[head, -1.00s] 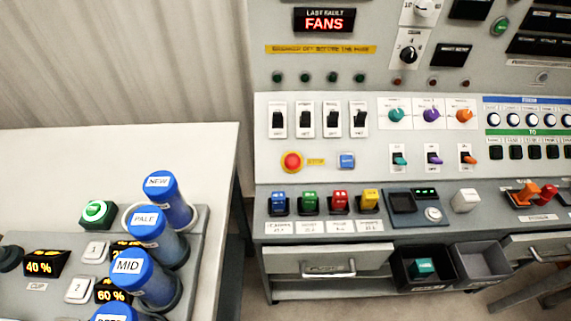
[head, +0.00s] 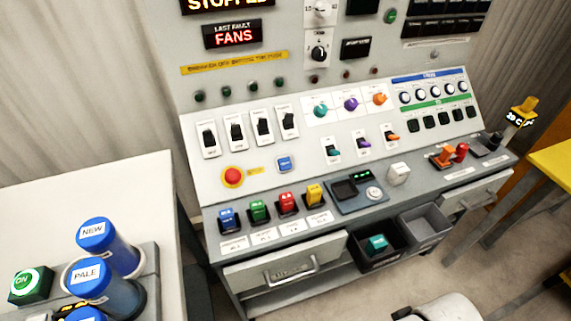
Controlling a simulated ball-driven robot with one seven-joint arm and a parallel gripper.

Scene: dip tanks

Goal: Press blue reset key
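A second blue item, a blue-topped switch (head: 228,217), stands at the left end of a coloured row on the lower ledge. Nothing covers either one. My gripper is not visible, so its opening and place cannot be told.
A drawer (head: 290,270) and open bins (head: 424,226) are underneath. A white table (head: 110,200) with blue-capped cylinders (head: 97,234) stands left. Bare floor shows at lower right.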

